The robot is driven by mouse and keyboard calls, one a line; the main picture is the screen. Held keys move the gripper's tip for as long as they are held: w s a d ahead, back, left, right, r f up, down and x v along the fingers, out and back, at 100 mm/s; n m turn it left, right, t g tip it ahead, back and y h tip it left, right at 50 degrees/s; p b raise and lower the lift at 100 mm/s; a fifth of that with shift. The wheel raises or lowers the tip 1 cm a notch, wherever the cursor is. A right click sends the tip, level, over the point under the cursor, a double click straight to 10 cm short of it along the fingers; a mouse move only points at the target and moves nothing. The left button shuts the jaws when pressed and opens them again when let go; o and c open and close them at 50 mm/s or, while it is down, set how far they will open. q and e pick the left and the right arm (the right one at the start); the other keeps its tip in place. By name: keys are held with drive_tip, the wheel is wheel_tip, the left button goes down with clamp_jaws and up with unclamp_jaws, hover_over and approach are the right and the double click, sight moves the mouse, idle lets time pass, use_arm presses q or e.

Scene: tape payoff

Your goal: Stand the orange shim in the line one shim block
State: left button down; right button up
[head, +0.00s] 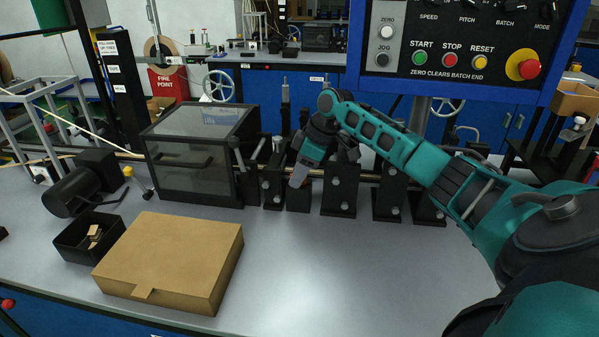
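No orange shim can be made out in the head view. Several upright black blocks (340,190) with silver knobs stand in a row along a rod on the grey bench; I cannot tell which is the line one shim block. My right gripper (297,184) points down among the left blocks, in front of one of them. Its fingertips are small and seen from behind, so whether it is open, or holds anything, is unclear. My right arm hides part of the row. My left gripper is out of view.
A closed cardboard box (175,262) lies at the front left, beside a black bin (75,243) with small tan pieces. A dark clear-sided enclosure (190,170) stands left of the blocks. A control panel (455,50) hangs above right. The front middle bench is clear.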

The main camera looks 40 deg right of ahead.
drive_tip(key=v, duration=1.3)
drive_tip(key=shift+f, duration=0.1)
idle(0.4)
